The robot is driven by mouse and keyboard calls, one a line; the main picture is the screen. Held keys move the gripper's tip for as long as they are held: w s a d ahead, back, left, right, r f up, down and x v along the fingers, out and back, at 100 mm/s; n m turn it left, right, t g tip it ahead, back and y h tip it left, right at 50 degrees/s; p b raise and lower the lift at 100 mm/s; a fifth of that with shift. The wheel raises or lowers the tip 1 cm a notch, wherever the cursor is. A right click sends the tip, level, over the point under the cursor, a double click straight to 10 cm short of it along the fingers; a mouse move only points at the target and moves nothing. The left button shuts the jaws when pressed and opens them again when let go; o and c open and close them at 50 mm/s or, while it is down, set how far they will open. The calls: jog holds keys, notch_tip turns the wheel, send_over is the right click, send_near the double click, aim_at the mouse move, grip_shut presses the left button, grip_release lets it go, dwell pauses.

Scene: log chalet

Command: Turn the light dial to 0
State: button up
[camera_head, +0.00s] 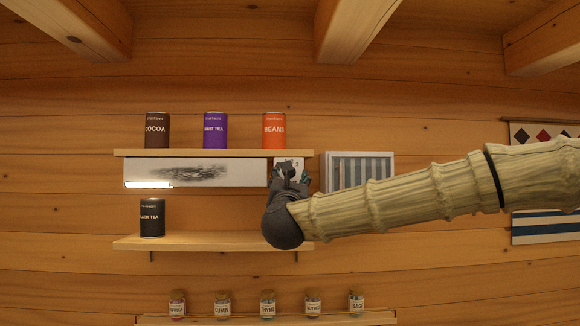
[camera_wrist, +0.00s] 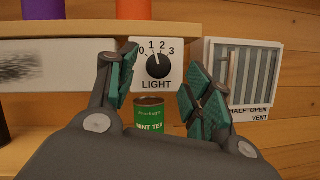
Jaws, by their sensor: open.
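The black round light dial (camera_wrist: 157,66) sits on a white plate marked 0, 1, 2, 3 and LIGHT. Its white pointer leans slightly left of upright and appears to be near 1. My gripper (camera_wrist: 163,82) is open, with one green-padded finger left of the dial and the other to its lower right. The fingers appear apart from the dial, with nothing between them in their grip. In the head view my gripper (camera_head: 290,174) covers most of the light plate (camera_head: 296,161), and the dial is hidden there.
A green mint tea tin (camera_wrist: 149,117) stands below the dial, between the fingers. The upper shelf (camera_head: 210,153) holds several tins above. A vent (camera_head: 360,168) labelled half open is to the right. The lower shelf (camera_head: 190,241) holds a black tea tin (camera_head: 152,218).

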jog(key=shift+p+x, duration=0.7)
jog(key=shift+x, duration=0.85)
jog(key=c, duration=1)
jog(key=n+b, duration=0.1)
jog(key=b, duration=0.1)
jog(key=n+y+b, duration=0.1)
jog(key=b, duration=0.2)
jog(key=shift+f, duration=0.35)
jog(key=n+y+b, duration=0.1)
jog(key=n+b, duration=0.1)
jog(key=n, duration=0.1)
jog(key=n+y+b, duration=0.2)
jog(key=b, duration=0.1)
jog(key=shift+d+r+n, duration=0.1)
jog(key=shift+r+n, duration=0.1)
jog(key=shift+n, duration=0.2)
jog(key=shift+r+n+y+b, duration=0.15)
jog(key=shift+n+y+b, duration=0.25)
jog(key=shift+n+b, duration=0.25)
